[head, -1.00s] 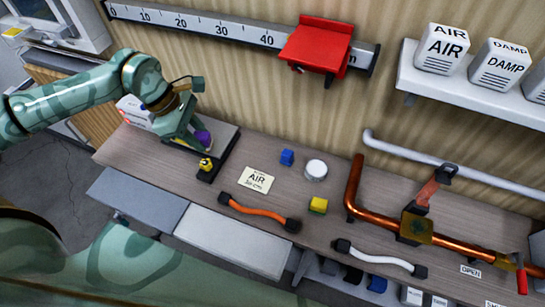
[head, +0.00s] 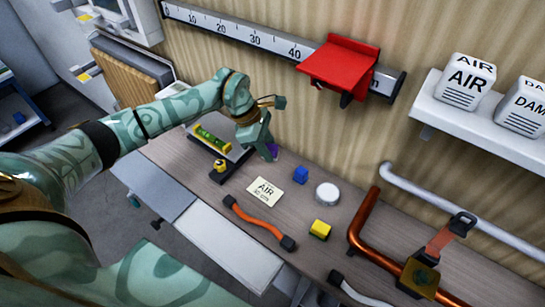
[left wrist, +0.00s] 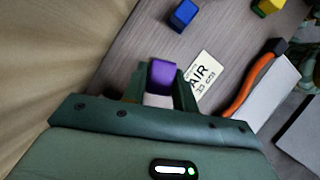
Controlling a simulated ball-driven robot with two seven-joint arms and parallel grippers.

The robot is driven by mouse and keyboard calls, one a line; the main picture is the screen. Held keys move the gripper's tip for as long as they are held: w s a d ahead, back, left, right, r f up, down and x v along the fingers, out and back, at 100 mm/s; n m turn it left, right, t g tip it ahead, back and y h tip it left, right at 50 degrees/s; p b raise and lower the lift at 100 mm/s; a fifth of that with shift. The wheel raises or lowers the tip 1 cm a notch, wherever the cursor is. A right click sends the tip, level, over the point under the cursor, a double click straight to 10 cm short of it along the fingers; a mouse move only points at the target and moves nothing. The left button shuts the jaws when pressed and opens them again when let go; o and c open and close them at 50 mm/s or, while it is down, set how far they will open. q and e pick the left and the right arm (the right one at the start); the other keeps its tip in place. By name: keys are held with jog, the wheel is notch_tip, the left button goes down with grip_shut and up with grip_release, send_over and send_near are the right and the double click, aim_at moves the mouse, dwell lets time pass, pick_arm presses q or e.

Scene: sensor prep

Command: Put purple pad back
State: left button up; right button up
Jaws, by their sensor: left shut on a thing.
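The purple pad (left wrist: 162,76) is held between the fingers of my left gripper (left wrist: 160,88) in the left wrist view, with a pale part below it. In the head view the left gripper (head: 268,152) is over the bench, right of the dark tray, and only a small bit of the purple pad (head: 272,149) shows beside the fingers. I cannot tell whether the pad touches the bench. The AIR card (head: 265,191) lies just in front of the gripper. My right gripper is not in view.
On the bench are a blue block (head: 300,174), a round white tin (head: 327,193), a yellow block (head: 320,229) and an orange hose (head: 258,222). A dark tray (head: 237,157) holds a green level (head: 212,138). A copper pipe (head: 365,222) stands at the right.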

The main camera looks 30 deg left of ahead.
pick_arm(q)
jog(key=shift+w+f, duration=0.6)
jog(key=shift+f, duration=0.1)
jog(key=shift+w+d+f+b, duration=0.1)
jog(key=shift+f+b, duration=0.1)
jog(key=shift+f, duration=0.65)
jog(key=shift+w+f+b, duration=0.1)
jog(key=shift+f+b, duration=0.05)
jog(key=shift+f, duration=0.7)
jog(key=shift+f, duration=0.1)
jog(key=o, duration=0.9)
jog(key=shift+o, duration=0.2)
jog(key=shift+r, duration=0.3)
jog(key=p+v, duration=0.1)
jog(key=v, duration=1)
jog(key=shift+a+r, duration=0.25)
jog(key=shift+s, duration=0.1)
